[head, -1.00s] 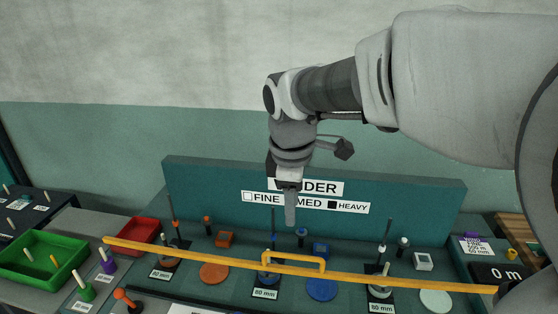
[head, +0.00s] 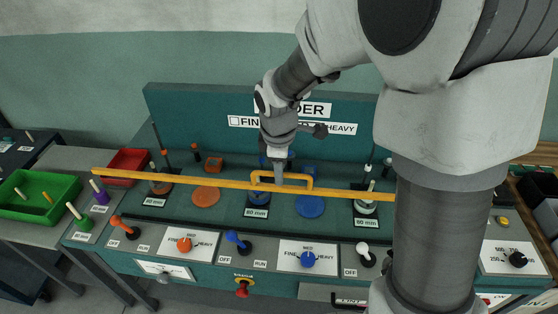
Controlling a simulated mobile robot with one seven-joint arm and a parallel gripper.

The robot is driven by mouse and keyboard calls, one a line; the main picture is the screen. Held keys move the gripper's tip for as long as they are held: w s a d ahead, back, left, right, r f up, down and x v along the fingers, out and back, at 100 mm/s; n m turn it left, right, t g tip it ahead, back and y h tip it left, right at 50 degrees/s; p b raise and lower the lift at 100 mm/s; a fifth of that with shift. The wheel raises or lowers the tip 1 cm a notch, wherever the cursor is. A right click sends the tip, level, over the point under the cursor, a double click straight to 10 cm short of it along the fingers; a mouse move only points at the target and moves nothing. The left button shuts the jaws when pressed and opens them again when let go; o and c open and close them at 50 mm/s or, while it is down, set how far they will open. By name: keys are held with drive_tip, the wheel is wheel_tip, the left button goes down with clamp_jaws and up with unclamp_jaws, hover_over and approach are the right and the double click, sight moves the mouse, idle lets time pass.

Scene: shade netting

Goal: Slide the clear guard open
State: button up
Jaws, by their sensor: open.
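The clear guard shows mainly as its long yellow top bar (head: 140,176), which runs across the front of the teal bench. The clear pane itself is hard to make out. A raised yellow handle (head: 309,181) stands at the middle of the bar. My gripper (head: 279,180) points down at the handle, its fingertips overlapping the handle's opening in the picture. It is open, though the gap between its fingers is hard to see. I cannot tell whether it touches the handle. My arm hides the bar's right end.
Behind the bar are several posts, discs and blocks in orange, blue and white, before a teal sign board (head: 190,120). Levers and dials line the front panel, with a red knob (head: 242,288) below. A green tray (head: 62,214) and red tray (head: 128,164) stand at left.

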drive_tip(key=shift+c, duration=0.2)
clamp_jaws()
idle(1.3)
